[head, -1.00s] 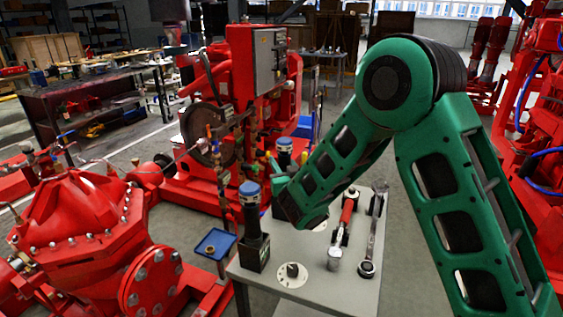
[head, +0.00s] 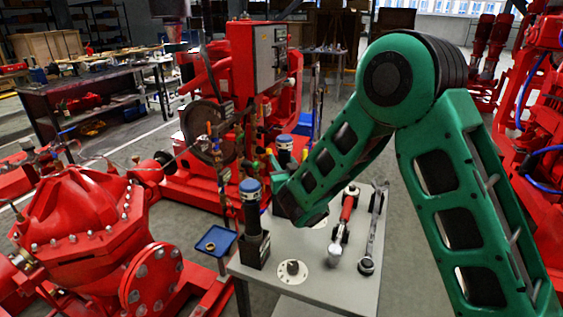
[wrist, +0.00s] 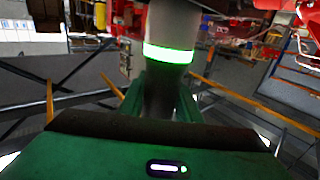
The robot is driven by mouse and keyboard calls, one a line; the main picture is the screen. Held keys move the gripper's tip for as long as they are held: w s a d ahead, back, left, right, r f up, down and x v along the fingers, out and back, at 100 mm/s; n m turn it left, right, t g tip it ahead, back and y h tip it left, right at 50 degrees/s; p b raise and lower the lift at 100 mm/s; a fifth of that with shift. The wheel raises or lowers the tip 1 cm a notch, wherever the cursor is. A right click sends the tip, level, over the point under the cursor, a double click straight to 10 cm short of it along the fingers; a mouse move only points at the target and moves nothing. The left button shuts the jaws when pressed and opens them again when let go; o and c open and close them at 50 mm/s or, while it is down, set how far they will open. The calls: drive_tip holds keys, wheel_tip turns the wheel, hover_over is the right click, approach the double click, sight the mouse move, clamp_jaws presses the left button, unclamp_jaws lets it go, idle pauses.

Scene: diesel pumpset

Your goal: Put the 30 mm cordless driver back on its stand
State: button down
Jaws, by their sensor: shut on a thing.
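In the wrist view my gripper (wrist: 166,98) has its green fingers on both sides of the dark neck of a tool. Above the neck is a grey cylinder with a glowing green ring (wrist: 168,53); I take this tool as the driver, but no size mark is readable. In the head view my forearm hides most of the gripper. A blue-capped dark tool (head: 285,147) shows just behind the arm's end; I cannot tell if it is the held one. Another blue-capped dark tool (head: 250,205) stands upright in a black box stand (head: 255,251) at the table's left corner.
The grey table (head: 325,284) bears a pale disc with a dark peg (head: 292,270), a red-handled tool (head: 345,218) and a long wrench (head: 373,232). A blue tray (head: 215,241) is left of it. Red pump machinery (head: 95,230) stands at left.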

drive_tip(key=shift+f, duration=0.95)
idle(0.8)
drive_tip(key=c, duration=1.2)
unclamp_jaws()
drive_tip(key=shift+f, duration=0.1)
drive_tip(key=shift+v, duration=5.25)
